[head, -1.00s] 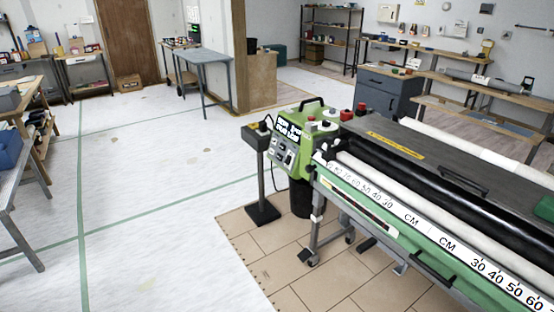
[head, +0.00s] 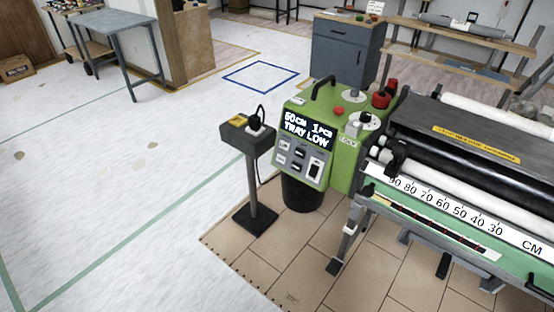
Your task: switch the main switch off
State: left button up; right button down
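The wallpaper paster (head: 350,135) stands right of the middle in the head view. Its green control box has a lit display (head: 308,134) reading "50CM 1PCS TRAY LOW". Below the display is a grey panel with several small buttons and a larger black rocker switch (head: 315,167) at its right side. I cannot tell the rocker's position or read its label. A red button (head: 338,111) sits on top of the box. Neither of my grippers is in view.
A post with a grey box and plugged-in cable (head: 248,135) stands just left of the control box. A black bin (head: 301,193) is under it. A blue-grey cabinet (head: 346,52) and workbench (head: 460,38) are behind.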

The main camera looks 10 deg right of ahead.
aim_at(314, 169)
jog(key=i+j, duration=0.35)
jog(key=i+j+z, duration=0.1)
jog(key=i+j, duration=0.25)
jog(key=j, duration=0.15)
